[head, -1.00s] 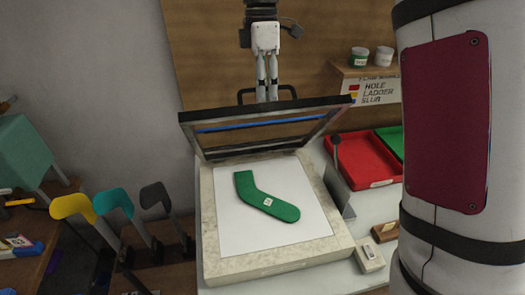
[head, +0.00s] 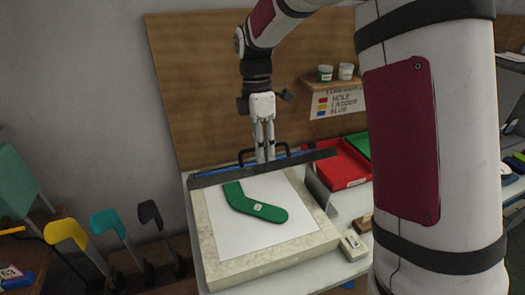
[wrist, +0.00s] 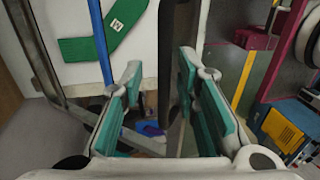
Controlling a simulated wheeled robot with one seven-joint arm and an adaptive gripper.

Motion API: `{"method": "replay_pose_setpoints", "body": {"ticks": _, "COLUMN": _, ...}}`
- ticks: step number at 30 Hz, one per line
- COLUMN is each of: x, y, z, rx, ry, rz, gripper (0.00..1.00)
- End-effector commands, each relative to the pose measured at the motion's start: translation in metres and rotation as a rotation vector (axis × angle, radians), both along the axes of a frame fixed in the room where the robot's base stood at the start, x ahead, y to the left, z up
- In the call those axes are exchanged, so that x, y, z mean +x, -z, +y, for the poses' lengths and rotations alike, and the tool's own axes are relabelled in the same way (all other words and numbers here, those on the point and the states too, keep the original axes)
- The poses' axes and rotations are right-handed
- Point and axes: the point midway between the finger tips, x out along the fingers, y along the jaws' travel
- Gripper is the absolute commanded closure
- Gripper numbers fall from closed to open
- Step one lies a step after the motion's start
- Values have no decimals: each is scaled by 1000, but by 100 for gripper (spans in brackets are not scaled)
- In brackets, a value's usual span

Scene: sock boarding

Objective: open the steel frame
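The steel frame (head: 215,177) stands raised at the back of the pale board (head: 225,268). In the head view it shows nearly edge-on as a thin dark bar with a blue strip. Its black handle (head: 284,147) is on the far side. My gripper (head: 265,158) is down at the handle. In the wrist view my gripper (wrist: 162,72) has its teal-padded fingers apart, with the dark handle bar (wrist: 172,30) between them, nearer the right finger. A green sock (head: 248,203) with a small white tag lies on the white sheet; part of it shows in the wrist view (wrist: 95,42).
A red tray (head: 345,168) and a green tray are to the right of the board. Yellow, teal and grey sock-shaped forms (head: 108,222) stand at the left. A brown panel (head: 195,80) rises behind. My arm hides part of the right side.

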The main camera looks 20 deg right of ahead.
Motion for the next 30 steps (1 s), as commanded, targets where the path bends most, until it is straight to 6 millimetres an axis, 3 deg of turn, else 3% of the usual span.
{"method": "replay_pose_setpoints", "body": {"ticks": 11, "x": 2, "y": -1, "z": 0, "rx": 0, "ry": 0, "rz": 0, "gripper": 71}}
{"method": "replay_pose_setpoints", "body": {"ticks": 30, "x": 34, "y": -27, "z": 0, "rx": 0, "ry": 0, "rz": -3, "gripper": 71}}
